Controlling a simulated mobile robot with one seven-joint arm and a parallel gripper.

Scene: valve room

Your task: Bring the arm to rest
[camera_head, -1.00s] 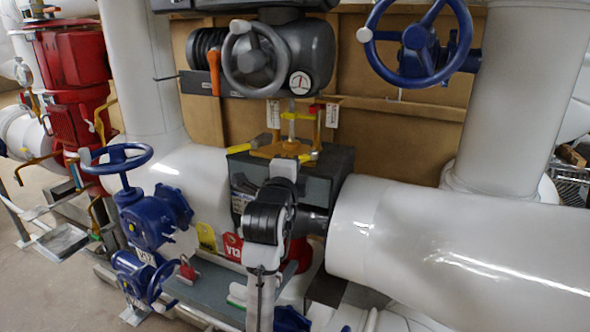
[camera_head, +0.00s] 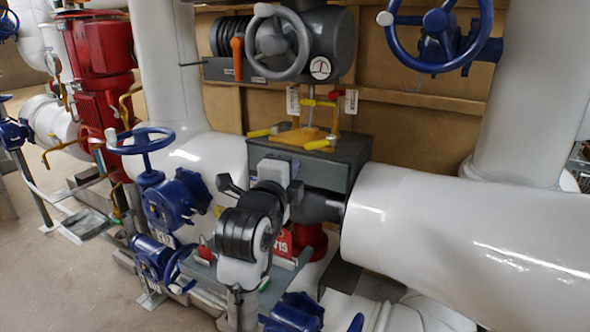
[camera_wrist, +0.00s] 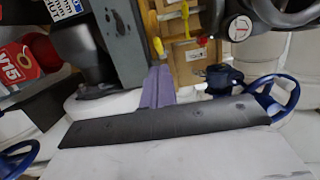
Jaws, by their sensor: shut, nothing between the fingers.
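My gripper (camera_wrist: 157,88) shows in the wrist view as two purplish fingers lying together, with nothing between them. Its dark and white body fills the lower part of that view. In the head view my arm rises from the bottom, folded in front of the grey box (camera_head: 352,157) and the large white pipe (camera_head: 450,235). The fingertips cannot be made out there. In the wrist view the fingers point toward the brown wall panel and the grey box (camera_wrist: 125,45). I cannot tell whether my arm touches anything.
Blue valves (camera_head: 178,200) stand left of my arm, and a red unit (camera_head: 100,75) is farther left. A grey actuator with a handwheel (camera_head: 275,45) and a blue handwheel (camera_head: 437,20) hang above. A red tag (camera_head: 281,245) is close to my arm. Floor is open at far left.

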